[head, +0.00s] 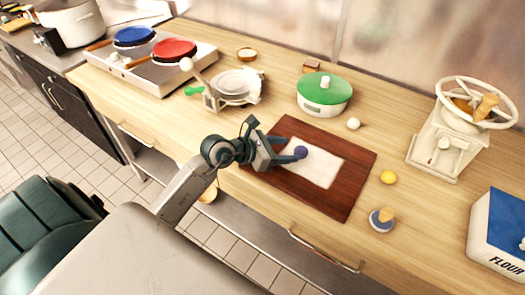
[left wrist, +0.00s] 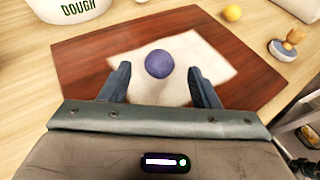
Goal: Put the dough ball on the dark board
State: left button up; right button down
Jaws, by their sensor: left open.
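A smooth blue-purple ball, which looks like the dough ball (head: 301,152), rests on a white patch on the dark red-brown board (head: 342,200). In the left wrist view the ball (left wrist: 159,64) shows between the finger tips, with gaps on both sides. My left gripper (head: 288,149) is open and low over the board (left wrist: 88,62), its fingers pointing at the ball. It also shows in the left wrist view (left wrist: 160,82). My right gripper is not in view.
A white pot with a green lid (head: 324,88) stands behind the board, a small cream ball (head: 353,123) beside it. A yellow ball (head: 388,177) and a wooden-handled stamp (head: 381,219) lie to the right. A cream press (head: 448,140) and a flour box (head: 500,235) stand farther right.

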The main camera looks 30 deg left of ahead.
pick_arm(q)
jog(key=shift+b+v, duration=0.65)
jog(key=shift+v, duration=3.45)
